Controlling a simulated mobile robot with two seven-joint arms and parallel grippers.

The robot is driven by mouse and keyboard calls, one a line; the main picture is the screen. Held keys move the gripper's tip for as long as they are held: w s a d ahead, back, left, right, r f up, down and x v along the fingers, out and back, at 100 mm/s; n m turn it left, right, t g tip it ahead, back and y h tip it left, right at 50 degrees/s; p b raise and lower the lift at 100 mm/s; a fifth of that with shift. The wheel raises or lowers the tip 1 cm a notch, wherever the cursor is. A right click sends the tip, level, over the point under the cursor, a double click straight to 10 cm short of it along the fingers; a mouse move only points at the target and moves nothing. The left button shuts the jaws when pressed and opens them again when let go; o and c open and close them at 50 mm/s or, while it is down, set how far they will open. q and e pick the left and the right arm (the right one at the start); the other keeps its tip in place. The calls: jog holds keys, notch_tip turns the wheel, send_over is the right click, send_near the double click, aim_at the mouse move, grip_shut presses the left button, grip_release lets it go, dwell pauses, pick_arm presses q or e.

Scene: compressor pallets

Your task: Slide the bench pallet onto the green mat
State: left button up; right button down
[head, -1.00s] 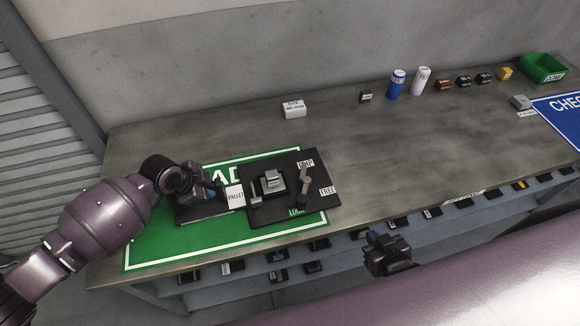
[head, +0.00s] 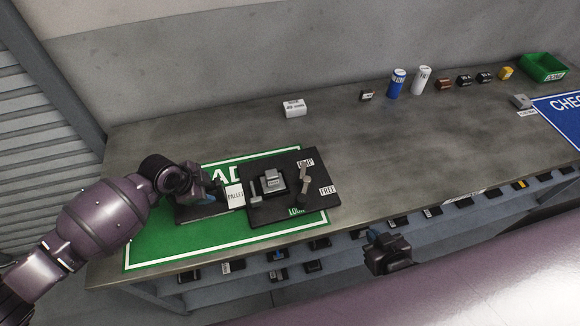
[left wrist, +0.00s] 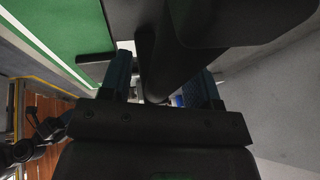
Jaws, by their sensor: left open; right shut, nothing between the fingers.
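The bench pallet (head: 262,212) is a dark board with a white "PALLET" label on its left part. It carries a small grey block and an upright lever. Most of it lies over the green mat (head: 160,245); its right edge reaches past the mat onto grey bench. My left gripper (head: 208,198) is at the pallet's left end, partly hiding it. In the left wrist view its blue-padded fingers (left wrist: 163,85) are apart, with a dark bar between them; contact cannot be told. My right gripper (head: 378,240) is shut and empty, beyond the bench's front edge.
A white box (head: 293,108) stands behind the pallet. Cans, small boxes and a green bin (head: 544,68) line the back right. A blue mat (head: 562,115) lies far right. The middle bench is clear. A shelf (head: 225,285) with small dark items runs below the front edge.

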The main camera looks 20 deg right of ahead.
pick_arm(q)
jog(key=v, duration=1.1)
jog(key=shift+a+r, duration=0.15)
jog(key=shift+r, duration=0.2)
jog(key=shift+s, duration=0.1)
jog(key=w+d+r+n+t+h, duration=0.2)
jog(key=w+d+r+n+t, duration=0.15)
jog(key=w+r+t, duration=0.25)
jog(key=s+a+f+n+t+y+b, duration=0.1)
jog(key=s+a+f+n+y, duration=0.2)
jog(key=s+a+f+n, duration=0.4)
jog(key=s+a+f+n+t+y+b, duration=0.1)
jog(key=s+a+f+n+y+b, duration=0.1)
jog(key=s+a+f+n, duration=0.4)
jog(key=s+a+f, duration=0.1)
jog(key=s+f, duration=0.2)
jog(key=s, duration=0.3)
jog(key=s+a+f+y, duration=0.1)
jog(key=s+a+f, duration=0.1)
jog(key=s+f, duration=0.2)
jog(key=shift+s+a+f+n+t+y, duration=0.25)
jog(key=shift+s+n+t+y, duration=0.1)
jog(key=shift+s, duration=0.75)
pick_arm(e)
jog(key=shift+w+a+f, duration=0.1)
jog(key=shift+w+f, duration=0.5)
jog(key=shift+f, duration=0.1)
